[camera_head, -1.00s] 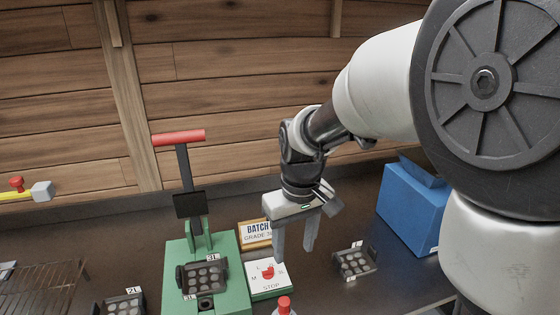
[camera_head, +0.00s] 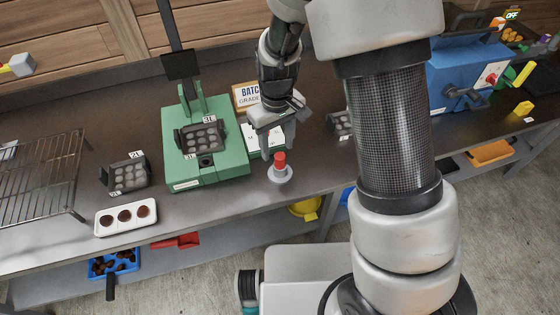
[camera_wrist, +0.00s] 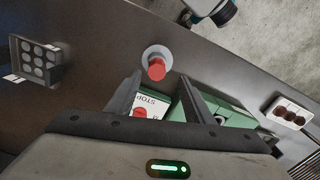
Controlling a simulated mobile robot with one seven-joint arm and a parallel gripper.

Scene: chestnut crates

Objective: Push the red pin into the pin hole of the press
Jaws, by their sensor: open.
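The red pin (camera_head: 280,159) stands upright in a round grey holder (camera_head: 282,177) near the front edge of the bench. The red pin also shows in the wrist view (camera_wrist: 156,69), just past the fingertips. My gripper (camera_head: 278,143) is open and empty, pointing down just behind and above the pin; its fingers also show in the wrist view (camera_wrist: 158,84). The green press (camera_head: 236,165) stands left of the pin. Its dark pin hole (camera_head: 205,161) is at the front, below a grey mould plate (camera_head: 201,137) labelled 3L.
A white STOP card (camera_head: 252,139) and a batch sign (camera_head: 245,96) stand between press and gripper. A 2L mould (camera_head: 129,175), a white tray (camera_head: 104,222) and a wire rack (camera_head: 40,190) are at left. Another mould (camera_head: 341,124) and a blue machine (camera_head: 450,70) are right.

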